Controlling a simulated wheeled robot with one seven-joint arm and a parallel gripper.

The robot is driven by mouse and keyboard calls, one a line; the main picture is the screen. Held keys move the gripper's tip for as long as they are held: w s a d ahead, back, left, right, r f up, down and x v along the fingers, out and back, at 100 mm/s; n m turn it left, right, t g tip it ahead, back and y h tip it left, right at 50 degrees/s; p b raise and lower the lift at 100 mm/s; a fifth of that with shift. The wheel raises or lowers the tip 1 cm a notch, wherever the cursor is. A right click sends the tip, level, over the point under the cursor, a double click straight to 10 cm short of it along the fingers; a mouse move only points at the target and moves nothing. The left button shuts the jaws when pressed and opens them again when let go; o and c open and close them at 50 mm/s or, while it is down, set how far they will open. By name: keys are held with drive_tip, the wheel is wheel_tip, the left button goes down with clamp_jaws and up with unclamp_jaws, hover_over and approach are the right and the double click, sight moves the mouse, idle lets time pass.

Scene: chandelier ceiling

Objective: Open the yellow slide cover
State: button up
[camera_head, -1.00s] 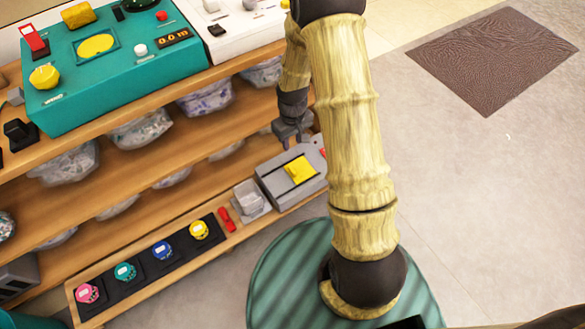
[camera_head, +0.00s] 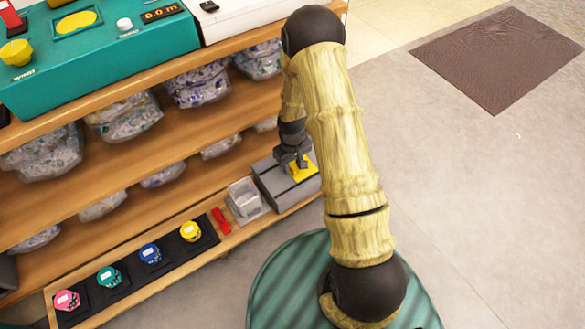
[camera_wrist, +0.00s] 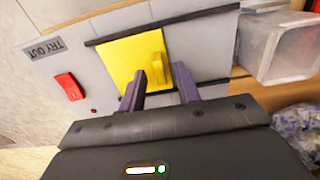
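The yellow slide cover (camera_wrist: 128,55) is a flat yellow square with a raised tab (camera_wrist: 158,68), set between two dark rails on a grey box (camera_wrist: 205,40). In the head view the cover (camera_head: 302,170) shows on the grey box (camera_head: 272,187), partly hidden by my gripper and arm. My gripper (camera_wrist: 160,82) is open, its two dark fingers apart at the cover's near edge. The tab appears between or just beyond the fingertips; I cannot tell whether they touch it. In the head view my gripper (camera_head: 295,160) is over the box.
A red switch (camera_wrist: 70,87) and a "TRY OUT" label sit beside the cover. A clear bin (camera_wrist: 278,45) stands on the other side. The shelf above (camera_head: 150,95) holds bags, close to my arm. Colored knobs (camera_head: 150,252) line the lower shelf.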

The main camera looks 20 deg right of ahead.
drive_tip(key=shift+f, duration=0.3)
clamp_jaws()
